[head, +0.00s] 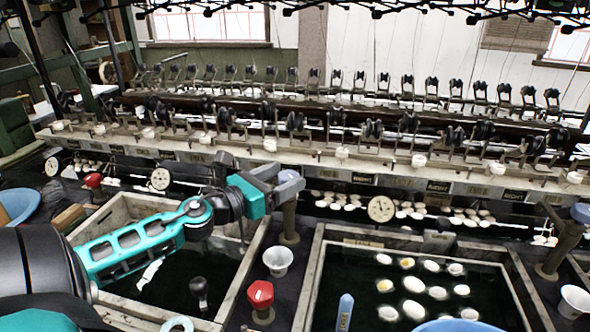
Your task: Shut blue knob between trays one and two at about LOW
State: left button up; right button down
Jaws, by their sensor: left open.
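The blue knob (289,176) tops a brown post (289,222) between the left basin (240,275) and the right basin (312,285). My left gripper (279,185) is at the knob, with its open fingers around or just beside it; I cannot tell if they touch. The gripper hides part of the knob, and its pointer or LOW marking cannot be made out. My left arm reaches over the left basin. My right gripper is not in view.
A red knob (260,294) and a white cup (278,261) stand between the basins. Another blue knob (581,212) is at the far right. White cocoons (413,285) float in the right basin. A round dial (381,209) and the reeling rail (330,160) lie behind.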

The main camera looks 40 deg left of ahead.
aim_at(295, 171)
pick_arm(q)
jog(key=shift+w+d, duration=0.2)
jog(key=shift+w, duration=1.8)
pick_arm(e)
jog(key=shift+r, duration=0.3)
